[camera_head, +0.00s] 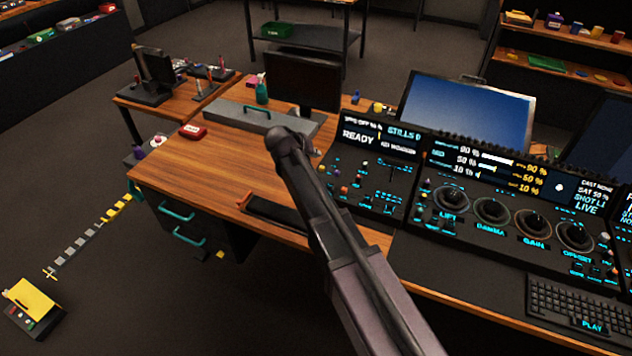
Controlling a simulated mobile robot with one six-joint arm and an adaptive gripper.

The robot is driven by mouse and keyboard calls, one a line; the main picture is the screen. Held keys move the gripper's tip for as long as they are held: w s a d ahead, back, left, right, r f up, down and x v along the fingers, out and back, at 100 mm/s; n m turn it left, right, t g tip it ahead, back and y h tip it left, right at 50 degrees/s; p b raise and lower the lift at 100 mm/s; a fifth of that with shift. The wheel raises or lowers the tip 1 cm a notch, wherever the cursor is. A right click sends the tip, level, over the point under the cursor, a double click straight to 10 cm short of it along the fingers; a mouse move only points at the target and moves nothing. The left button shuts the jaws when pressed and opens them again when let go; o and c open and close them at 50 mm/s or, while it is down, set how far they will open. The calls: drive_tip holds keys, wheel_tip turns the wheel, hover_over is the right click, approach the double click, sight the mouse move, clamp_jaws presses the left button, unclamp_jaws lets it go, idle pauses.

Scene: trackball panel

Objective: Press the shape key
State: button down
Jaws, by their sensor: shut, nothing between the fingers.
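The trackball panel (468,184) stands on the wooden desk at the right, tilted up toward me. It has several large round dials labelled LIFT, GAMMA, GAIN and OFFSET, with small lit keys around them. A smaller panel section (340,160) to its left has a READY display, small knobs and lit keys. I cannot make out which key is the shape key; the labels are too small. My arm reaches up from the bottom edge and ends in a dark rounded joint over the desk, left of the panel. No gripper fingers show.
A keyboard (575,308) lies at the desk's right front. A blue-lit monitor (470,108) and a dark monitor (302,82) stand behind the panels. Bare wood (190,168) is clear there.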

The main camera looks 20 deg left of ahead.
drive_tip(key=shift+a+f+b, duration=0.1)
drive_tip(key=shift+f+b, duration=4.15)
drive_tip(key=shift+f, duration=0.1)
drive_tip(key=shift+f, duration=0.2)
drive_tip(key=shift+f+b, duration=0.25)
drive_tip(key=shift+b, duration=0.2)
drive_tip(key=shift+f+b, duration=0.5)
drive_tip(key=shift+r, duration=0.2)
drive_tip(key=shift+r+p, duration=0.8)
drive_tip(key=shift+p, duration=0.2)
drive_tip(key=shift+r+p, duration=2.45)
drive_tip(key=shift+r, duration=0.05)
